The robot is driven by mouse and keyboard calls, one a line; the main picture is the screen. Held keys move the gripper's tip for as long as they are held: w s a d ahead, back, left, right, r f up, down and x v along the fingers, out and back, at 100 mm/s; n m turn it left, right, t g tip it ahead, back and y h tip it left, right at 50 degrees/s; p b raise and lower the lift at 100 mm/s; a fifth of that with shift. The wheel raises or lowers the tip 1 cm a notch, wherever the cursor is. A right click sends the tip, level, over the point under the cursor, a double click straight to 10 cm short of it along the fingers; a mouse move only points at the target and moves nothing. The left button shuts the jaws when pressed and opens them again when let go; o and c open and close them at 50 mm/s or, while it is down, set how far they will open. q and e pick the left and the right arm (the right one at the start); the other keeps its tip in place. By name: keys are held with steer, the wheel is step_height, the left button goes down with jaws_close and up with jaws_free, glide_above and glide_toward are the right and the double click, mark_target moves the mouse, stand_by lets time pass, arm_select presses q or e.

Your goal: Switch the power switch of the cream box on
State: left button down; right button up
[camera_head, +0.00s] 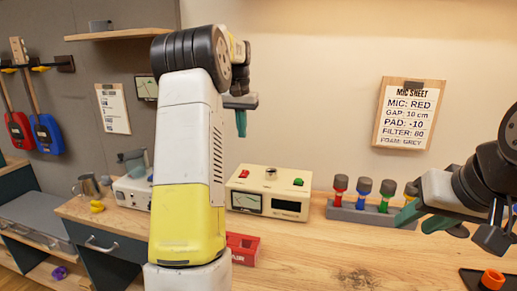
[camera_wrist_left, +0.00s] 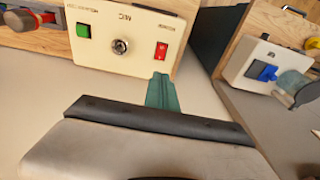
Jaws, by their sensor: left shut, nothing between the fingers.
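The cream box (camera_head: 270,192) stands on the wooden bench, with a red switch (camera_head: 243,174) at its top left, a knob (camera_head: 270,173) in the middle and a green switch (camera_head: 298,182) at the right. My left gripper (camera_head: 240,121) is shut and empty, raised above the box's left part. In the left wrist view the box is upside down, and the shut green fingertips (camera_wrist_left: 160,88) show just below the red switch (camera_wrist_left: 161,50); contact does not show. The knob (camera_wrist_left: 120,46) and green switch (camera_wrist_left: 83,30) are clear. My right gripper (camera_head: 422,217) hangs at the right; its opening is unclear.
A grey rack with several coloured plugs (camera_head: 372,212) stands right of the box. A red tray (camera_head: 243,247) lies in front of it, partly behind my left arm. A white box with a blue switch (camera_wrist_left: 262,70) stands beyond a gap. The bench front is mostly free.

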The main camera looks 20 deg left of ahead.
mark_target(245, 171)
arm_select(q)
steer(key=shift+w+f, duration=0.1)
steer(key=f, duration=0.4)
steer(key=w+f, duration=0.1)
steer(key=f, duration=0.8)
steer(key=shift+w+f, duration=0.35)
steer(key=shift+f, duration=0.25)
steer(key=shift+s+r, duration=0.2)
steer(key=shift+s, duration=0.55)
step_height(245, 171, up, 8)
steer(key=shift+s, duration=0.45)
